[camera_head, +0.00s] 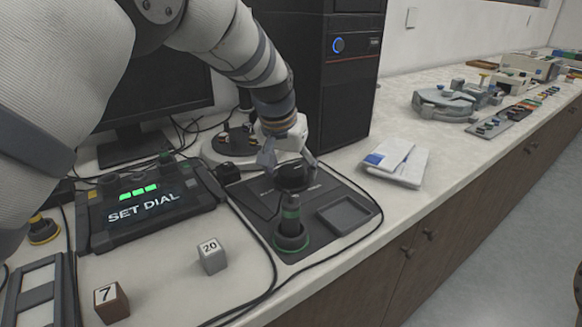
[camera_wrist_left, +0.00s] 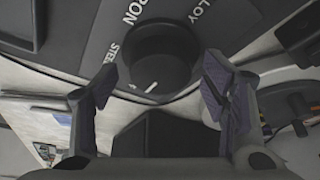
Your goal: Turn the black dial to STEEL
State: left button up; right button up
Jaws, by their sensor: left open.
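The black dial (camera_head: 293,177) sits on a dark panel (camera_head: 262,196) in the head view. In the left wrist view the dial (camera_wrist_left: 152,60) is a round knob, with a white line near its lower edge and a smaller white mark left of it. Partly cut-off lettering beside it reads STEEL (camera_wrist_left: 113,50) at left, RON (camera_wrist_left: 133,12) above and LLOY (camera_wrist_left: 203,14) at upper right. The white line is not at any readable label. My left gripper (camera_head: 288,158) is open, its fingers on either side of the dial; contact cannot be told. My right gripper is not in view.
A display box (camera_head: 148,205) reads SET DIAL with green bars. A green-ringed post (camera_head: 290,232) and a shallow square tray (camera_head: 345,214) share the panel. Numbered cubes (camera_head: 211,256) (camera_head: 111,302) stand in front. A black computer tower (camera_head: 345,85) stands behind; a white packet (camera_head: 398,162) lies right.

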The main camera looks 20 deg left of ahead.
pick_arm(q)
jog(key=shift+r, duration=0.1)
jog(key=c, duration=1.1)
jog(key=shift+c, duration=0.2)
